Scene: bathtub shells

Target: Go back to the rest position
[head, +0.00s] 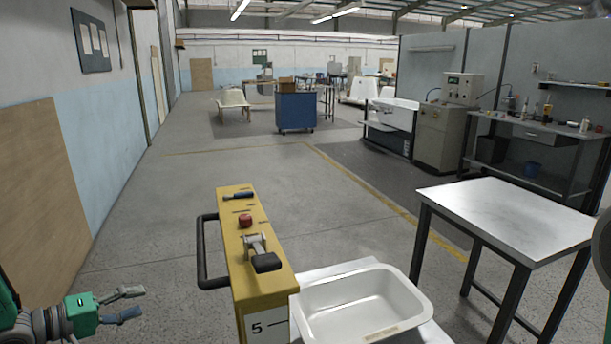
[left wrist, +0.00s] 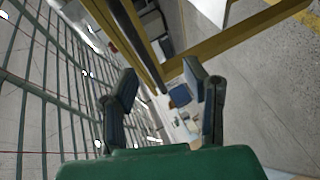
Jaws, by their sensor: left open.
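My left gripper (head: 130,303) is at the lower left of the head view, with its two fingers spread apart and nothing between them. In the left wrist view its open fingers (left wrist: 166,92) point away from the green palm, with open space between them. The gripper is left of the yellow cart column (head: 255,270) and apart from it. A white bathtub shell (head: 365,300) rests on a light support (head: 335,267) right of the column. A dark rounded shape at the right edge of the head view may be part of my right arm; no right gripper fingers show.
The yellow column has a black side handle (head: 204,252), a red button (head: 245,221) and a lever (head: 262,255). A metal-topped table (head: 510,205) stands at the right. A blue cabinet (head: 296,112) is farther back. The floor ahead and left is clear up to the left wall.

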